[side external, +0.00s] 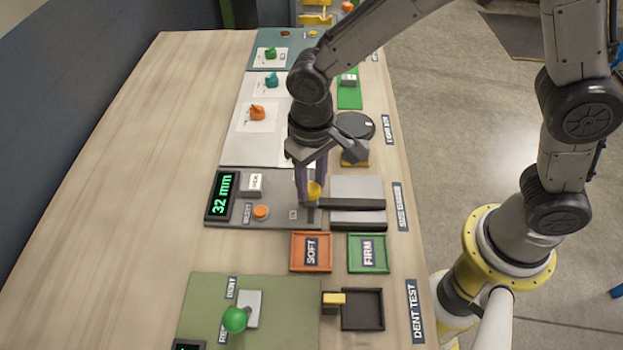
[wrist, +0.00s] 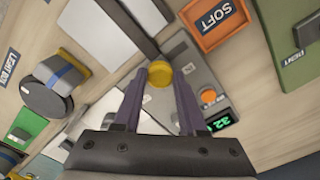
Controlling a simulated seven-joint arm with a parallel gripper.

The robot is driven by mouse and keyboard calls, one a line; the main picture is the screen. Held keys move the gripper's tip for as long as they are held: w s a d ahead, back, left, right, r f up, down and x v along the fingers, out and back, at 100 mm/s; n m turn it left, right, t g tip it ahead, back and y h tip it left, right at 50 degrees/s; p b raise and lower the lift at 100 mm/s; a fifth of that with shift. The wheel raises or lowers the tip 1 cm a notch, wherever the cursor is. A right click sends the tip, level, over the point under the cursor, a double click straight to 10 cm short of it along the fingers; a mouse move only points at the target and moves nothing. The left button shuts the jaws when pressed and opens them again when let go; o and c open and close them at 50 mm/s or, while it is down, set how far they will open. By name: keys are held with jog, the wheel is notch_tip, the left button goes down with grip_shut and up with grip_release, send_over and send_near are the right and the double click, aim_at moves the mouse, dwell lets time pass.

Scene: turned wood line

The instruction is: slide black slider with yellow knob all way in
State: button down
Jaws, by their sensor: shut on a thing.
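The yellow knob (side external: 314,191) stands at the left end of the black slider (side external: 350,204), which lies in the slot between two grey blocks (side external: 357,187) on the gauge station. In the wrist view the knob (wrist: 160,76) sits between the purple fingertips, and the slider bar (wrist: 140,36) runs away from it. My gripper (side external: 311,188) points down and is shut on the knob; it also shows in the wrist view (wrist: 161,72). The display (side external: 222,195) reads 32 mm in green.
An orange button (side external: 261,212) and a white labelled block (side external: 252,185) are left of the knob. An orange SOFT tray (side external: 311,251) and a green FIRM tray (side external: 369,253) lie in front. A dark round disc (side external: 355,125) stands behind the grey blocks. The table's left side is bare.

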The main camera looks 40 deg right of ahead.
aim_at(311, 218)
jog(key=shift+s+a+r, duration=0.1)
jog(key=shift+s+a, duration=1.1)
jog(key=shift+a, duration=0.1)
jog(key=shift+c, duration=2.3)
grip_release()
notch_tip(311, 218, up, 14)
